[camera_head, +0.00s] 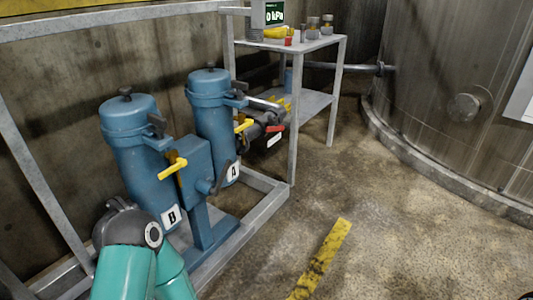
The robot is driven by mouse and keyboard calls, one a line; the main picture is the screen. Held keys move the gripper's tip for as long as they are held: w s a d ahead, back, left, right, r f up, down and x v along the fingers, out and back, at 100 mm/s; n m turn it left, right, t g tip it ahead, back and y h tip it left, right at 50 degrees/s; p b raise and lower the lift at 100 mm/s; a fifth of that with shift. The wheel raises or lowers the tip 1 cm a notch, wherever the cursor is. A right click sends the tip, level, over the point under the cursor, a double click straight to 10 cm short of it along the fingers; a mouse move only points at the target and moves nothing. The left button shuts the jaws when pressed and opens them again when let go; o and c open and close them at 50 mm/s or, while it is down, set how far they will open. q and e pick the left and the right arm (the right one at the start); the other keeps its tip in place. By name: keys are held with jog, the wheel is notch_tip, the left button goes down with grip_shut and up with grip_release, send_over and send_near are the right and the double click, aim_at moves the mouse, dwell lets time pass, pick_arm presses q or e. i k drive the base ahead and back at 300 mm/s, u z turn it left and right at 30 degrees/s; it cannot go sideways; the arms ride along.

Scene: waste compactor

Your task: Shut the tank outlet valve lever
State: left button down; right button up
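A red lever (275,128) shows on a cluster of dark fittings (254,130) just right of the blue canister marked A (211,100). A small white label (274,140) hangs beneath it. I cannot tell whether this red lever is the tank outlet valve lever, or whether it is open or shut. The large metal tank (430,90) stands at the right, with a pipe (345,66) running left from it behind the shelf. My teal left arm shows at the bottom left, beside the canister marked B; its gripper is not visible. My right gripper is not in view.
Yellow levers (173,168) (244,125) sit on the blue canister assembly, inside a grey metal frame (262,205). The concrete floor (400,220) is open, with a yellow stripe (322,258).

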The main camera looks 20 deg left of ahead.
aim_at(281, 128)
jog(key=u, duration=0.1)
jog(key=k, duration=0.15)
jog(key=z, duration=0.9)
jog(key=i, duration=1.75)
jog(key=u, duration=0.9)
